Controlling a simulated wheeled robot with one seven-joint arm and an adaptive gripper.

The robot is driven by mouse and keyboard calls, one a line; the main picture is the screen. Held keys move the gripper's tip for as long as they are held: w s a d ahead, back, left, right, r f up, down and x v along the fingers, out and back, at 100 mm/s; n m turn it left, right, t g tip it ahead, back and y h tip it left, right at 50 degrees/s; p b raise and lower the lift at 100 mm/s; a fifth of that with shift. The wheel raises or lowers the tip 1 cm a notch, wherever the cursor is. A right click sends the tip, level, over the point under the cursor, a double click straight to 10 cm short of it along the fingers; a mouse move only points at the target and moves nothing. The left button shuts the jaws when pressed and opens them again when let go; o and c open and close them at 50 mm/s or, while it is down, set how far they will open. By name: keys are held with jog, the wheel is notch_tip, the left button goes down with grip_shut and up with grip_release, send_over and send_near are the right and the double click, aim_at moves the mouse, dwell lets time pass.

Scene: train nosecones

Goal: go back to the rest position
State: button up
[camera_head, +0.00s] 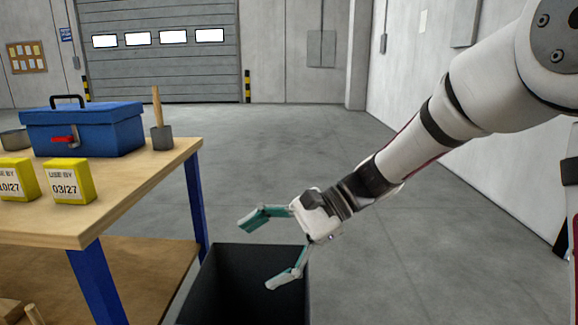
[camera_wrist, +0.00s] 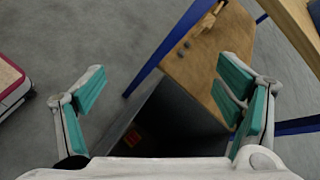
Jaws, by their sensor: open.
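My gripper (camera_head: 262,250) is open, with nothing between its fingers. It hangs over the black bin (camera_head: 235,285) beside the workbench. In the wrist view my gripper (camera_wrist: 165,100) has its two teal-padded fingers spread wide, with the bin (camera_wrist: 165,122) below and between them. A small red and yellow patch (camera_wrist: 132,137) shows inside the bin; I cannot tell what it is. My arm reaches in from the upper right in the head view.
The workbench (camera_head: 150,185) at left carries a blue toolbox (camera_head: 85,130), two yellow boxes (camera_head: 70,181) with date labels and a wooden-handled tool (camera_head: 161,135). Its lower shelf (camera_head: 150,262) holds wooden items. The concrete floor (camera_head: 300,150) behind and right is clear.

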jog(key=s+d+n+t+h, duration=0.1)
jog(key=s+d+n+h, duration=0.4)
jog(key=s+d, duration=0.85)
jog(key=s+d+n+t+h, duration=0.25)
jog(key=s+d+h, duration=0.6)
jog(key=s, duration=0.75)
notch_tip(320, 180, up, 35)
jog(key=d+n+t+y+p, duration=0.1)
jog(key=t+y+p, duration=0.1)
jog(key=p, duration=3)
jog(key=shift+w+d+f+t+p, duration=0.15)
jog(key=shift+d+t+p, duration=0.25)
jog(key=shift+t, duration=0.25)
jog(key=shift+n, duration=0.25)
